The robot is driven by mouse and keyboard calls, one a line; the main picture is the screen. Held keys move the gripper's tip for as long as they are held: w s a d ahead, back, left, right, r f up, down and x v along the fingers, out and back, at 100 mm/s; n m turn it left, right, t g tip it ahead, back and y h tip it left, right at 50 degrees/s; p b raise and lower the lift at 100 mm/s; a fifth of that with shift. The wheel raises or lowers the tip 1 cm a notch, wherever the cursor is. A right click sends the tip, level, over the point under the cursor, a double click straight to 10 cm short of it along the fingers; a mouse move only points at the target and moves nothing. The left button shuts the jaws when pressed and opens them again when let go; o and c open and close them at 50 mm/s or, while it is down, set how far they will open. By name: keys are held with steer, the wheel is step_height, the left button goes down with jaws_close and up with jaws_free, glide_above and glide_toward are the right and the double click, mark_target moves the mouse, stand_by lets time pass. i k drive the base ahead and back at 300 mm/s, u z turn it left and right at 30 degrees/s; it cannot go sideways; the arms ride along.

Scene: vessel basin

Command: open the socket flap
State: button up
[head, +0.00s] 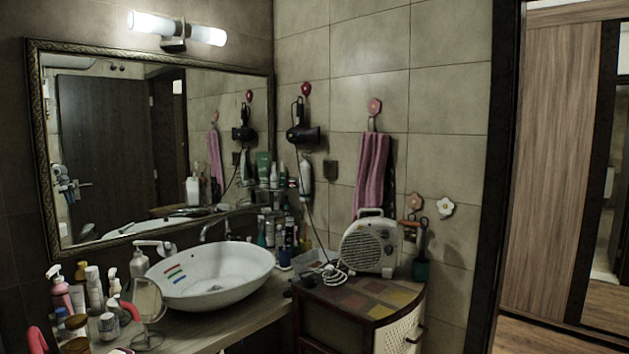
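A small dark, squarish fitting that looks like the socket flap (330,169) is on the tiled wall, right of the hanging hair dryer and left of the pink towel. It is small and dark in the head view, so I cannot tell whether its flap is open or shut. My gripper is not in view.
A hair dryer (303,134) hangs on the wall, its cord running down in front of the tiles. A fan heater (368,245) stands on a cabinet (352,300) below the socket. A white basin (212,275) and several bottles crowd the counter. A doorway opens at right.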

mark_target(328, 168)
steer(key=u, duration=0.45)
steer(key=i, duration=1.25)
steer(key=u, duration=0.35)
steer(key=i, duration=0.7)
steer(key=z, duration=0.05)
